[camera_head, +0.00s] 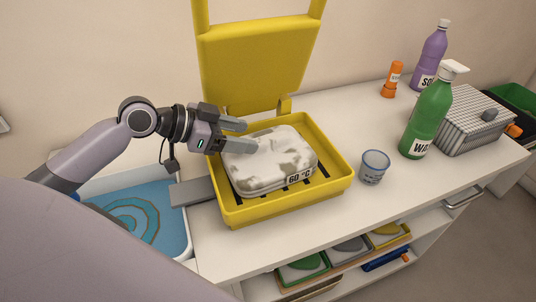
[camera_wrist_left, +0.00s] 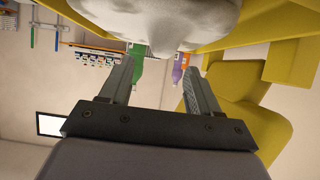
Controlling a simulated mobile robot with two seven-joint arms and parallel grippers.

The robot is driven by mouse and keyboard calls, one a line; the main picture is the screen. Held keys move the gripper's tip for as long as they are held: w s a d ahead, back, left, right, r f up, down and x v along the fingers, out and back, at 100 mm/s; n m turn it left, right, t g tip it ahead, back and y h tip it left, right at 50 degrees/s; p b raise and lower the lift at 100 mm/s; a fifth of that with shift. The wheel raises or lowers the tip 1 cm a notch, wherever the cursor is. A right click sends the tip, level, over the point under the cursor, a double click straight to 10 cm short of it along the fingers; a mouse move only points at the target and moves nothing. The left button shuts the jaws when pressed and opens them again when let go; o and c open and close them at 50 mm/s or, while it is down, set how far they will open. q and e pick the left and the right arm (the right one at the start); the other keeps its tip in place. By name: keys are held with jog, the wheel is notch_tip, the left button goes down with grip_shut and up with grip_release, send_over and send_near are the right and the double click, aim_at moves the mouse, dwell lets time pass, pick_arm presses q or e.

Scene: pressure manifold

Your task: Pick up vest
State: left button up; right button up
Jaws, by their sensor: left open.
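A white bundle with grey-green blotches (camera_head: 270,160), the only thing that looks like the vest, lies in the open yellow case (camera_head: 340,190). Its front carries a "60 °C" label. My left gripper (camera_head: 250,136) is open and empty at the back left of the bundle, its fingers pointing right. In the head view the fingers overlap the bundle's upper left edge; I cannot tell whether they touch it. In the left wrist view, the pale bundle (camera_wrist_left: 165,20) fills the top middle, beyond the open fingers (camera_wrist_left: 162,68). My right gripper is not in view.
The yellow lid (camera_head: 255,60) stands upright behind the case. A small blue-rimmed cup (camera_head: 374,167), green bottle (camera_head: 428,115), purple bottle (camera_head: 432,55), orange-capped container (camera_head: 392,80) and grey checked box (camera_head: 475,120) stand to the right. A blue-filled basin (camera_head: 150,215) is at left.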

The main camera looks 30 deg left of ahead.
aim_at(265, 139)
pick_arm(q)
jog(key=shift+p+x, duration=0.3)
jog(key=shift+x, duration=1.9)
jog(key=shift+a, duration=0.15)
grip_shut()
